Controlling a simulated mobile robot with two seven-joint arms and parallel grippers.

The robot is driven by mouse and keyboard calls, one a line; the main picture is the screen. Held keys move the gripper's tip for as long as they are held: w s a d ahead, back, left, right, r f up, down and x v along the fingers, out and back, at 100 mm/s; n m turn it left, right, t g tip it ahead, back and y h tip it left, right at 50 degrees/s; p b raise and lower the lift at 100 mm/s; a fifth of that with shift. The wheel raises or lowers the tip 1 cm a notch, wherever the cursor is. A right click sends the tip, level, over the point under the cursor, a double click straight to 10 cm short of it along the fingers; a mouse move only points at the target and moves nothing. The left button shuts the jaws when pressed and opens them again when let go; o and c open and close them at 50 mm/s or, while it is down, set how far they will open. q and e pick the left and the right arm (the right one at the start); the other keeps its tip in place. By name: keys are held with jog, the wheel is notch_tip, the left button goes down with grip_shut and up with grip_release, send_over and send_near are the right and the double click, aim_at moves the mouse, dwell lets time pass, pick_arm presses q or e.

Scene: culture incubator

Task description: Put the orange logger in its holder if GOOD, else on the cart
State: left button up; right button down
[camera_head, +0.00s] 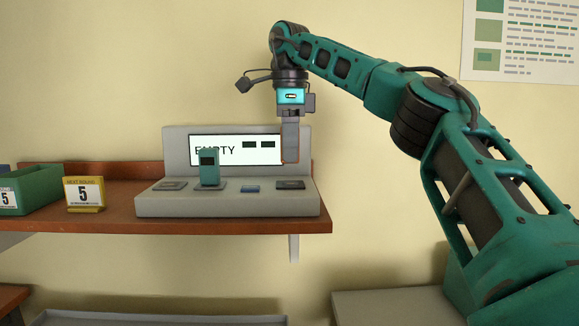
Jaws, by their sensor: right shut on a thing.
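My right gripper (291,150) hangs fingers down in front of the right end of a grey reader station (228,206). It is shut on a thin thing, mostly hidden by the finger; a narrow orange edge shows, which fits the orange logger (284,162). The station's screen (222,150) reads "EMPTY", with two dark blocks beside the word; the lettering is partly covered. A teal logger (210,167) stands upright on the station. My left gripper is out of view.
The station stands on a brown wall shelf (110,220). A green bin (38,186) and a yellow-framed card marked 5 (84,194) stand to its left. A grey surface (395,308) is below right, and a grey tray edge (160,318) below. A poster (525,40) hangs upper right.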

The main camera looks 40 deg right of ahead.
jog(key=shift+r, duration=0.95)
